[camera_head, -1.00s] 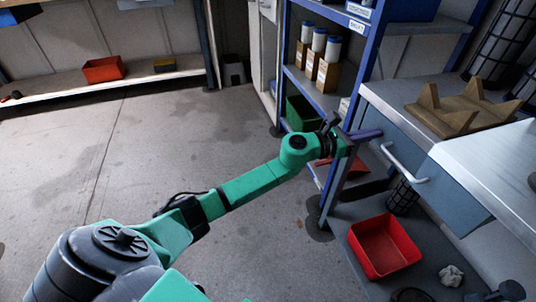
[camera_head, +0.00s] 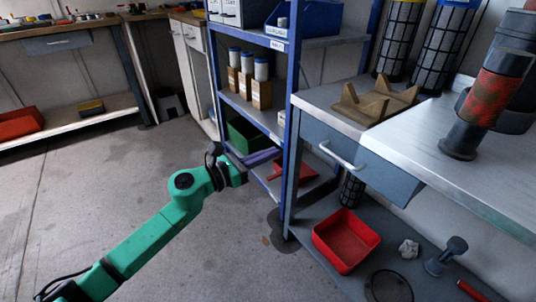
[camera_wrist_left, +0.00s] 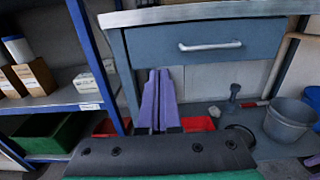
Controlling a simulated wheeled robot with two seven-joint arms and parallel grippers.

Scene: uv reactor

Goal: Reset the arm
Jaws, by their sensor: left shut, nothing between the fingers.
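My left arm reaches in from the lower left in the head view, and its gripper (camera_head: 276,153) has purple fingers. The gripper is shut and empty. It hangs in the air in front of the blue shelf's near post, left of the drawer handle. In the left wrist view the two purple fingers (camera_wrist_left: 159,78) lie side by side, with the blue drawer (camera_wrist_left: 210,45) behind and to their right.
The blue shelf (camera_head: 290,128) holds boxes and a green bin (camera_head: 246,136). The metal workbench (camera_head: 430,130) carries a wooden cradle (camera_head: 374,104) and a pump-like part (camera_head: 485,95). A red bin (camera_head: 347,240) stands below. The floor (camera_head: 110,190) at left is clear.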

